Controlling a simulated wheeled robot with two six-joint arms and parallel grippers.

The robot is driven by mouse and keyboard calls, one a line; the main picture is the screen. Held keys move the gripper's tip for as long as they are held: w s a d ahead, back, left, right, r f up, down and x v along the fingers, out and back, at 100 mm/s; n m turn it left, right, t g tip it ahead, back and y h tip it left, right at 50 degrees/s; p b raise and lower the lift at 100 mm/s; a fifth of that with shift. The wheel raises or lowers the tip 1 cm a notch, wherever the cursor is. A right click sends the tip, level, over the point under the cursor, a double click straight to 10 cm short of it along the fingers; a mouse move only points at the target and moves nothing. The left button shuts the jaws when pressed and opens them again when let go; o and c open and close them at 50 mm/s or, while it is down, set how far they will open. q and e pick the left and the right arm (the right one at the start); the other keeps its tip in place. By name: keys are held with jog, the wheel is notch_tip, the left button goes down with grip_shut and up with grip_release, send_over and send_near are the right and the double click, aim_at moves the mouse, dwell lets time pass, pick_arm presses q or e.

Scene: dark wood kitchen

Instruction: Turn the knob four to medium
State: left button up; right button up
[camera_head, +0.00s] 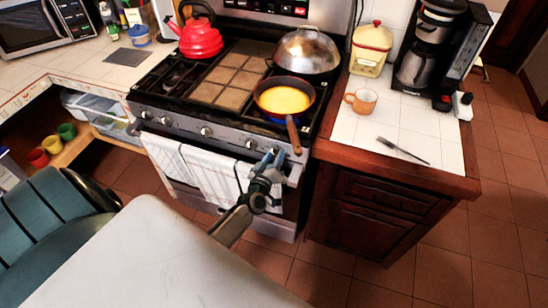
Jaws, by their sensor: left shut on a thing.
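The stove's front panel (228,139) carries a row of round silver knobs. One knob (206,132) is near the middle and another (250,145) is just left of my gripper. My left gripper (274,158) is at the right end of the row, shut on the rightmost knob, which its fingers mostly hide. I cannot read that knob's pointer or its setting. My right gripper is not in view.
A pan (284,97) of yellow food sits on the front right burner, blue showing beneath; its handle (294,135) overhangs the front near my gripper. White towels (205,172) hang on the oven door. A red kettle (200,38) and domed wok (307,50) stand behind.

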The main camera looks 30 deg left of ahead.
pick_arm(q)
jog(key=n, duration=0.2)
jog(key=shift+f+n, duration=0.1)
jog(key=shift+n, duration=0.3)
jog(key=n+b, duration=0.1)
jog(key=n, duration=0.2)
jog(key=shift+n, duration=0.3)
jog(key=n+b, duration=0.1)
jog(key=n, duration=0.2)
jog(key=shift+n, duration=0.8)
jog(key=o, duration=1)
jog(key=shift+c, duration=0.2)
